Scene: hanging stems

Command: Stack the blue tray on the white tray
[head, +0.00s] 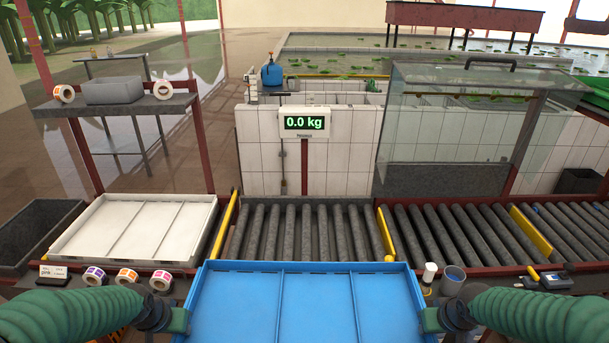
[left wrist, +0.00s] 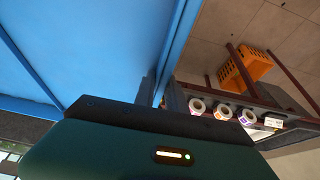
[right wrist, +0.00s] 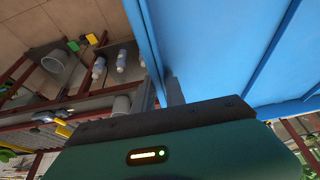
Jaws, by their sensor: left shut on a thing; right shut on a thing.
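The blue tray (head: 310,300) is in front of me at the bottom middle of the head view, held up between my two grippers. My left gripper (head: 183,318) is shut on its left wall; the left wrist view shows the fingers (left wrist: 158,92) on the blue rim. My right gripper (head: 432,318) is shut on its right wall, also seen in the right wrist view (right wrist: 168,92). The white tray (head: 135,228) lies flat and empty on the bench at the left, with two dividers. The blue tray is apart from it, to its right and nearer me.
A roller conveyor (head: 308,232) with yellow side guides lies beyond the blue tray. Label rolls (head: 127,277) and a small sign (head: 53,273) stand before the white tray. A dark bin (head: 35,235) is left of it. A shelf (head: 120,105) stands behind. A cup (head: 452,280) and bottle (head: 429,274) are at right.

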